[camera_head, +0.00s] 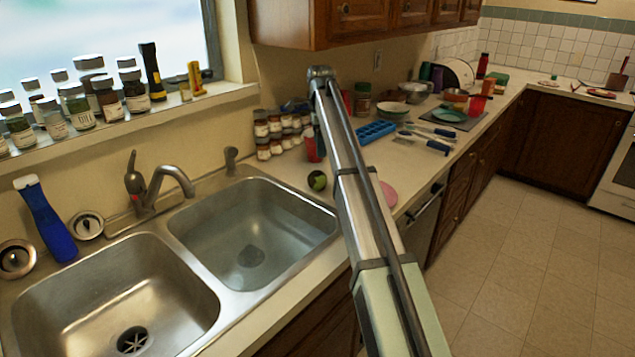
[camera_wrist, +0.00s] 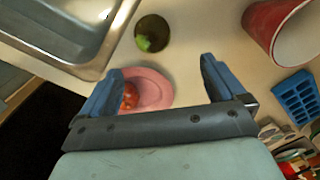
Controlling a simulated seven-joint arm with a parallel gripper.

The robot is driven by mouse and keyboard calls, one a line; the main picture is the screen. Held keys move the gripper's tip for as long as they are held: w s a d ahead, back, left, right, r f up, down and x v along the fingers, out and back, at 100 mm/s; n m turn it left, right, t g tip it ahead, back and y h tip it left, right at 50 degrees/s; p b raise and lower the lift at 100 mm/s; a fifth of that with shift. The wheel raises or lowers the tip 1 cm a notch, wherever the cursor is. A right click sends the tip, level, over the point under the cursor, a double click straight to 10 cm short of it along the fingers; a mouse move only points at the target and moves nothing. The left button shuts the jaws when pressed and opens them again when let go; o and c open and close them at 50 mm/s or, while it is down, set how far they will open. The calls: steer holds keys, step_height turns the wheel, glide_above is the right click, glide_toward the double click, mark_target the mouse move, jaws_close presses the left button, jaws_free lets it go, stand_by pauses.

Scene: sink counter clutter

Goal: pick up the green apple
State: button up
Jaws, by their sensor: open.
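The green apple (camera_head: 317,180) sits on the counter just right of the sink in the head view, dark with a bright green patch. In the wrist view the apple (camera_wrist: 153,34) lies ahead of my gripper (camera_wrist: 158,72), beyond the fingertips and roughly midway between them. My gripper is open, with its two blue fingers apart and no object held.
A pink plate (camera_wrist: 153,86) with a red item (camera_wrist: 130,97) lies below the fingers. A red cup (camera_wrist: 279,28) stands at the right, near a blue tray (camera_wrist: 298,98). The sink edge (camera_wrist: 100,50) is at the left. Stacked jars (camera_head: 262,132) stand behind the apple.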

mark_target(317, 173)
steer(key=f, duration=0.9)
steer(key=s+f, duration=0.1)
steer(key=f, duration=0.3)
steer(key=shift+a+f, duration=0.25)
steer(key=shift+a, duration=0.15)
steer(key=c, duration=1.2)
